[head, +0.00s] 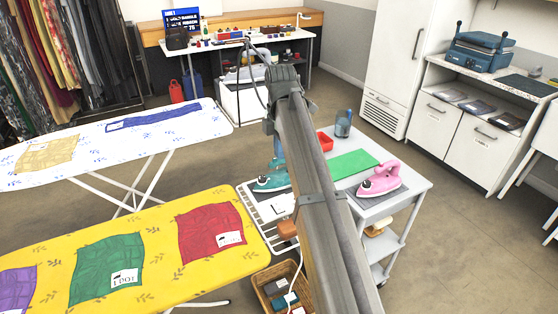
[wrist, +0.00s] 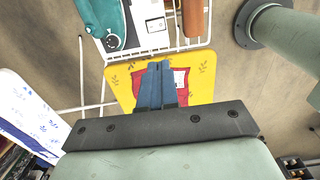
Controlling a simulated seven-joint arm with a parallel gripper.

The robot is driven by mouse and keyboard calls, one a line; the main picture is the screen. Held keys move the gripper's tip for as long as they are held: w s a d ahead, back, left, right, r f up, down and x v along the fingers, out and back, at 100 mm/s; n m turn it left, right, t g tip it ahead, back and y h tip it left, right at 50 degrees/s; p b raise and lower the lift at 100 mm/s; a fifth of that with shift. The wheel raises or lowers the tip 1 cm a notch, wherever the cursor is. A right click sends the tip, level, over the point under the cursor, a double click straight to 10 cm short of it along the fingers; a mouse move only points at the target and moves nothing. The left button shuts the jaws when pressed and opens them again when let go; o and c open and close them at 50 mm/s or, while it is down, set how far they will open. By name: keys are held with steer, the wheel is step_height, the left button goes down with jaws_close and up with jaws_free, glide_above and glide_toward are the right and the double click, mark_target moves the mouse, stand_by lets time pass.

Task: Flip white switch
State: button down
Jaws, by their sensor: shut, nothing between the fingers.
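A small white switch-like plate with a dark mark (wrist: 156,25) shows near the top of the wrist view, between a teal iron (wrist: 103,22) and a brown block (wrist: 193,18). Its position, on or off, is too small to tell. My gripper (wrist: 158,66) is shut and empty, its blue fingers together in the wrist view. They appear below the plate and apart from it, over the yellow ironing board (wrist: 120,82). In the head view my arm hides most of this area, and I cannot make out the fingers clearly.
A wicker basket (head: 262,292) sits below. A white patterned ironing board (head: 90,150) stands at left. Open floor lies at right.

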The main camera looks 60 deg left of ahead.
step_height(320, 180, up, 7)
steer(key=d, duration=0.1)
steer(key=shift+r, duration=0.1)
stand_by(0.6)
